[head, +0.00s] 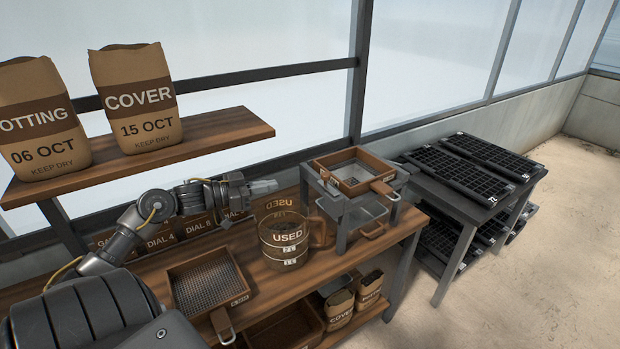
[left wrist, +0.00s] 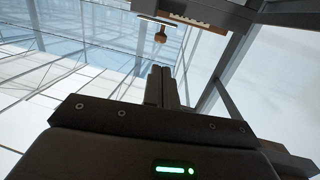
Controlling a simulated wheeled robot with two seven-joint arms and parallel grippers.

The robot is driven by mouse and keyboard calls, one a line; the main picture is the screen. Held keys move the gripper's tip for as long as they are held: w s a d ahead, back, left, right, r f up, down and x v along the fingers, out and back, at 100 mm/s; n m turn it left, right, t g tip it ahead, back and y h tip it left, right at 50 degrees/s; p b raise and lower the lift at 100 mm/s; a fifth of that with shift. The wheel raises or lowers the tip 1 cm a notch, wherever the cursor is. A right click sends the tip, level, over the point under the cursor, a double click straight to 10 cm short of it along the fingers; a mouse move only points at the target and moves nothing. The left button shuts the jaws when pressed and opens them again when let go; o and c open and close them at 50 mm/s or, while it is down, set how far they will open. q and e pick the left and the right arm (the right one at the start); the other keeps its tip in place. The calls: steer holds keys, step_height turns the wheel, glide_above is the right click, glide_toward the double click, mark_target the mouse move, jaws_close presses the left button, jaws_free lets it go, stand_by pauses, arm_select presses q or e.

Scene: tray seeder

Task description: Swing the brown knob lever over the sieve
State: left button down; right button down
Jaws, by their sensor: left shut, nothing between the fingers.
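A wood-framed sieve (head: 320,166) sits on top of a grey metal stand (head: 342,215) on the bench, its handle (head: 381,187) sticking out toward the front right. A small brown knob (left wrist: 160,37) shows in the left wrist view, beyond my fingertips and apart from them, below a thin bar. I cannot clearly make out this knob in the head view. My left gripper (head: 275,185) is shut and empty, pointing right, left of the stand and above the bench. It also shows in the left wrist view (left wrist: 162,70). My right gripper is not in view.
A jar marked USED (head: 285,240) stands under and right of my left gripper. Another sieve (head: 177,287) lies on the bench. A shelf (head: 235,128) holds paper bags (head: 135,95). A side table (head: 440,185) with black trays (head: 465,170) stands right.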

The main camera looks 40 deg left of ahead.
arm_select(q)
steer(key=p, duration=0.4)
glide_toward(322, 176)
steer(key=x, duration=0.5)
steer(key=shift+x, duration=0.9)
steer(key=shift+a+f, duration=0.1)
